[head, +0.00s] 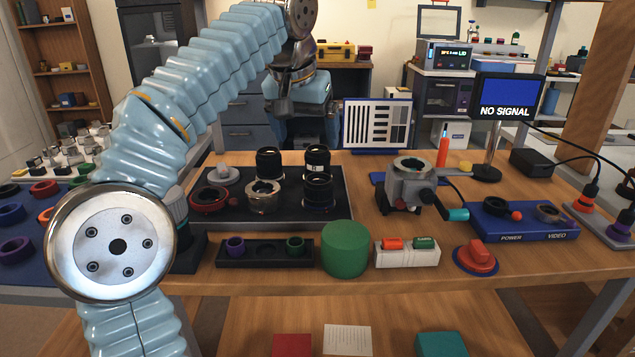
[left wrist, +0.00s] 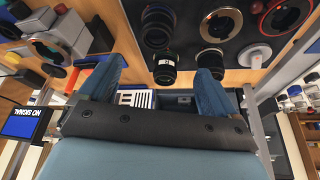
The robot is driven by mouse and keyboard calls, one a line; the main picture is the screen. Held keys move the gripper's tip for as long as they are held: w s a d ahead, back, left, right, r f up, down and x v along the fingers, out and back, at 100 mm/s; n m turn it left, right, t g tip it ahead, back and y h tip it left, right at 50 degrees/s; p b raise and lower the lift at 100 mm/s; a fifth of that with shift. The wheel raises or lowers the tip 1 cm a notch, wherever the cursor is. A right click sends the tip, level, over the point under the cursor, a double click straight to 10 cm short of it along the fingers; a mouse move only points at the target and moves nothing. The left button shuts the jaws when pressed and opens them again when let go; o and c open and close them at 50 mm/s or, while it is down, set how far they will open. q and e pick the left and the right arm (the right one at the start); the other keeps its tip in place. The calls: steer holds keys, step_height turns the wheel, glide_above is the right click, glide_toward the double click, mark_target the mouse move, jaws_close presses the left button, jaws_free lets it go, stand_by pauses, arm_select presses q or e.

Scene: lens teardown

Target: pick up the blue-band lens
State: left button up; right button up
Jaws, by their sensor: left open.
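The blue-band lens (head: 318,191) stands upright at the front right of the dark mat (head: 340,212), a black barrel with a blue ring. In the left wrist view, which is upside down, it seems to be the upper black lens (left wrist: 158,25). A black lens with white marks (head: 317,160) stands behind it, and another black lens (head: 268,162) stands to its left. My left gripper (head: 298,112) is beyond the mat's back edge, apart from the lenses. Its blue fingers (left wrist: 160,72) are spread and empty. My right gripper is out of view.
A silver-ringed part (head: 263,197), a red ring (head: 209,200) and a grey cap (head: 223,174) share the mat. In front are a dark tray (head: 264,262) and a green cylinder (head: 345,248). A clamp device (head: 408,185) stands right.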

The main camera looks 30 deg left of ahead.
mark_target(319, 178)
arm_select(q)
steer(key=x, duration=1.3)
steer(key=shift+w+d+f, duration=0.2)
steer(key=shift+w+d, duration=0.05)
steer(key=shift+d, duration=0.05)
steer(key=c, duration=1.3)
steer(key=shift+r, duration=0.2)
